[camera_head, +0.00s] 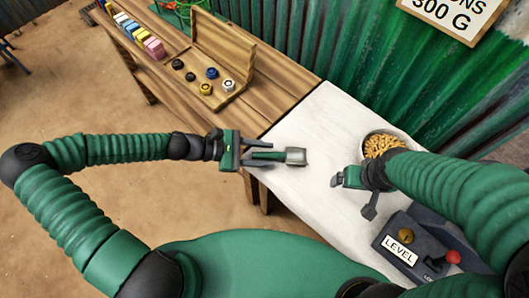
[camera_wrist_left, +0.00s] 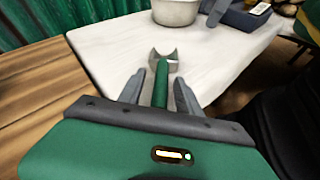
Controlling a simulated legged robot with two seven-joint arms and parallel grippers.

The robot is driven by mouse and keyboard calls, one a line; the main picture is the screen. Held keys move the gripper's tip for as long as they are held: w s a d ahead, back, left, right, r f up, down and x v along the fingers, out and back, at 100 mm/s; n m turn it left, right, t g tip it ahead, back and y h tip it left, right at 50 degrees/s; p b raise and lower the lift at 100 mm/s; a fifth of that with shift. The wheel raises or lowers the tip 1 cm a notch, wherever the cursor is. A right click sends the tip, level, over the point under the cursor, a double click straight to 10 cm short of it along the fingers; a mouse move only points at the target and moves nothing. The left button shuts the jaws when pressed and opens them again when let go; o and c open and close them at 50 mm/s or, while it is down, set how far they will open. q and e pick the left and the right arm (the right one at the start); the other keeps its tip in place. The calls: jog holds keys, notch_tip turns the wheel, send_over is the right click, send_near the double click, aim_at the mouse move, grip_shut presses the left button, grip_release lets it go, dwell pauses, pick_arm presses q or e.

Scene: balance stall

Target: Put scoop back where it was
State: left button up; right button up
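The scoop (camera_head: 293,156) has a green handle and a grey metal head, and lies at the white tabletop's left end. My left gripper (camera_head: 266,156) is open, with one finger on each side of the handle. In the left wrist view, the scoop's handle (camera_wrist_left: 161,88) runs between the two fingers (camera_wrist_left: 160,90) with a gap on both sides. The scoop's head points away from the gripper. My right gripper (camera_head: 352,197) is open and empty over the white table, near a metal bowl of yellowish pieces (camera_head: 382,144).
A dark balance device (camera_head: 405,240) with a "LEVEL" label stands at the table's front right. A wooden box (camera_head: 215,92) with several small weights sits on the brown bench, with coloured blocks (camera_head: 140,35) further left. A green corrugated wall (camera_head: 330,50) stands behind. The white table's middle is clear.

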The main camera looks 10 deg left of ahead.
pick_arm(q)
jog(key=shift+a, duration=0.15)
pick_arm(e)
jog(key=shift+a+r, duration=0.1)
jog(key=shift+a, duration=0.2)
jog(key=shift+d, duration=0.2)
pick_arm(q)
jog(key=shift+r, duration=0.25)
pick_arm(e)
jog(key=shift+d, duration=0.25)
pick_arm(q)
jog(key=p+v, duration=0.3)
jog(key=v, duration=0.8)
jog(key=s+a+f+m+g+y, duration=0.2)
jog(key=s+f+m+g+y, duration=0.3)
jog(key=s+f+m+y, duration=0.3)
notch_tip(320, 180, up, 21)
jog(key=w+a+m+t+y+p, duration=0.1)
jog(key=m+t+y+p, duration=0.3)
jog(key=m+p, duration=0.6)
jog(key=shift+w+a+t+y, duration=0.35)
jog(key=shift+w+y, duration=0.25)
jog(key=shift+w, duration=0.2)
pick_arm(e)
jog(key=w+v, duration=0.3)
jog(key=v, duration=1)
jog(key=shift+r, duration=0.35)
